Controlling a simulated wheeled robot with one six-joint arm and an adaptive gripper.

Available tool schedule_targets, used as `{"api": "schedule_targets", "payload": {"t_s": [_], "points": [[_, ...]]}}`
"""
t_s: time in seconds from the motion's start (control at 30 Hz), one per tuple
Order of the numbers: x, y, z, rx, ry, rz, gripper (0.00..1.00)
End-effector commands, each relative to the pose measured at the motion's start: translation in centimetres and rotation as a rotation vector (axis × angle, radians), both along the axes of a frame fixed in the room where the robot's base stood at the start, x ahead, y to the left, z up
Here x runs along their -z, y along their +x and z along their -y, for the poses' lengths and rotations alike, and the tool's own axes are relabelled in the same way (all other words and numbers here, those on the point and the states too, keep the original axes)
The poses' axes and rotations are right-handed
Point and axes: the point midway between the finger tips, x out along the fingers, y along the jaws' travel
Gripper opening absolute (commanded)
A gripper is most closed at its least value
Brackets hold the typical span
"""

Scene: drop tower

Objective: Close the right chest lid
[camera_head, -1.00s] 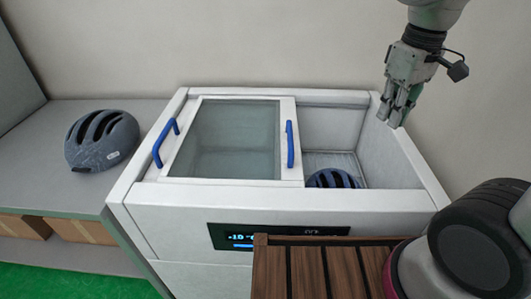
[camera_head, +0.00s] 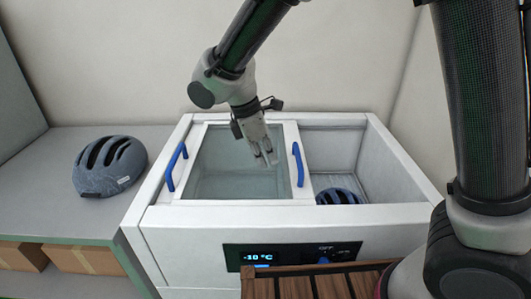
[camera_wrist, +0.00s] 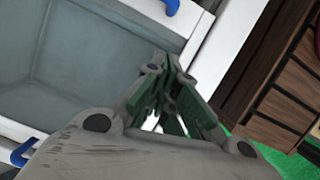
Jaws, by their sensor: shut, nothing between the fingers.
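A white chest (camera_head: 290,220) has its glass-topped lid area on the left, and its right part is open. A white-framed glass lid (camera_head: 235,165) has a blue handle (camera_head: 297,164) along its right edge. A second blue handle (camera_head: 175,167) is at the left edge. I cannot tell how the two lids overlap. My gripper (camera_head: 263,157) is shut and empty, pointing down over the glass, left of the right-hand handle. I cannot tell whether it touches. In the wrist view, the shut fingers (camera_wrist: 170,75) are over the lid frame, with a handle (camera_wrist: 22,152) at lower left.
A dark blue helmet (camera_head: 337,196) lies in the open right compartment. A grey helmet (camera_head: 108,165) sits on the grey bench (camera_head: 55,215) at the left, with cardboard boxes (camera_head: 95,259) below. A slatted wooden piece (camera_head: 310,284) stands in front of the chest. A wall is behind.

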Motion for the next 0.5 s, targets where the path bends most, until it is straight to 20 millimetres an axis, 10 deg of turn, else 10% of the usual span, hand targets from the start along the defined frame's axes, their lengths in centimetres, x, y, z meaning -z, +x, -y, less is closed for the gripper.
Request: {"api": "schedule_targets", "payload": {"t_s": [0.27, 0.5], "points": [[5.8, 0.2, 1.9, 0.002, -0.004, -0.003, 0.0], [6.4, 0.8, 4.9, 0.002, 0.0, 0.001, 0.0]]}}
